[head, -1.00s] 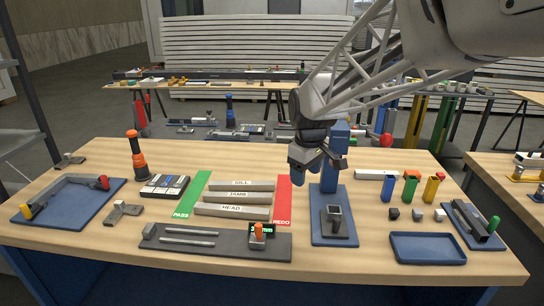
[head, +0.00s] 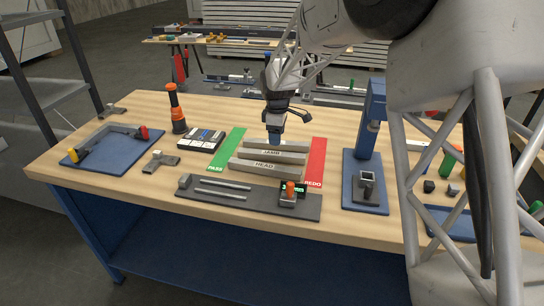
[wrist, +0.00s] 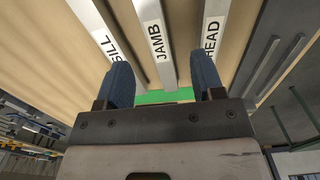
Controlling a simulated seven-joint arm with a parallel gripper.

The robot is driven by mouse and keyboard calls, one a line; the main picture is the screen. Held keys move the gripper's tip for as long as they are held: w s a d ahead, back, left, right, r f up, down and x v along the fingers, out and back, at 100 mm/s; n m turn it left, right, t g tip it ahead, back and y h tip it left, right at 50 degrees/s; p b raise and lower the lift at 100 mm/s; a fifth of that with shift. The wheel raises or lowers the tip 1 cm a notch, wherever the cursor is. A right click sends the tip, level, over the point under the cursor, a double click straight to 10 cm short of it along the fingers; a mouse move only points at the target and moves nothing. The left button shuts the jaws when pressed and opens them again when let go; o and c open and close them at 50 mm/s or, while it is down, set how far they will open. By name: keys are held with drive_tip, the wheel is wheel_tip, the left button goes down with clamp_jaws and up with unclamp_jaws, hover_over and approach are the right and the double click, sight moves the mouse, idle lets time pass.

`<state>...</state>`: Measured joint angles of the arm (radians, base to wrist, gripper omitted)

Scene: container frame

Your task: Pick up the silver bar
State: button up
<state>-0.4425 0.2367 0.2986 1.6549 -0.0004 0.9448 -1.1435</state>
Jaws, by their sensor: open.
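Three greyish labelled bars lie side by side between a green PASS strip (head: 227,150) and a red REDO strip (head: 317,160). They are the SILL bar (wrist: 97,22), the JAMB bar (wrist: 154,35) and the HEAD bar (wrist: 209,35). Two thin silver bars (head: 223,184) lie on a dark grey fixture (head: 255,203) in front of them; they also show at right in the wrist view (wrist: 265,55). My gripper (head: 275,132) is open, pointing down above the labelled bars. In the wrist view its blue fingertips (wrist: 163,80) flank the JAMB bar's line, with nothing held. In the head view it partly hides the SILL bar.
A blue press-like stand (head: 371,120) stands right of the red strip. An orange-black tool (head: 176,108) stands upright at back left, near a button box (head: 201,140). A blue tray (head: 112,150) with a grey frame lies at left. An orange-knobbed clamp (head: 290,190) sits on the fixture.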

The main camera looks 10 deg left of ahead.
sight(273, 153)
drive_tip(key=shift+w+a+f+n, duration=0.3)
drive_tip(key=shift+w+a+f, duration=0.1)
drive_tip(key=shift+a+f, duration=0.35)
drive_tip(key=shift+a, duration=0.1)
drive_tip(key=shift+f, duration=1.2)
drive_tip(key=shift+f, duration=2.6)
drive_tip(key=shift+c, duration=0.2)
drive_tip(key=c, duration=1)
